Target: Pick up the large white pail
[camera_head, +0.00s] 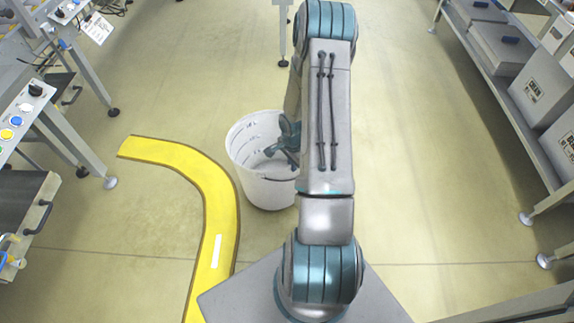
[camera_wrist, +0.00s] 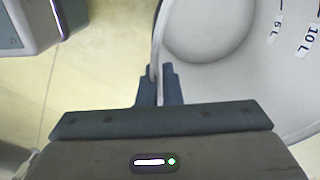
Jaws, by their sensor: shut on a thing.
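The large white pail (camera_head: 262,186) stands on the floor just left of my arm in the head view, upright and open at the top. Its inside looks empty, and part of its right side is hidden behind my arm. In the wrist view the pail's inner wall (camera_wrist: 280,75) fills the right side, with volume marks such as 10 L and 6 L. My gripper (camera_wrist: 159,80) is shut on the pail's wall at the rim, with one finger inside and one outside. The gripper also shows at the pail's right rim in the head view (camera_head: 284,141).
A yellow floor stripe (camera_head: 216,186) curves past the pail's left side. Workbenches with buttons (camera_head: 18,118) stand at the left. A shelf with grey boxes (camera_head: 541,90) runs along the right. The floor between my arm and the shelf is clear.

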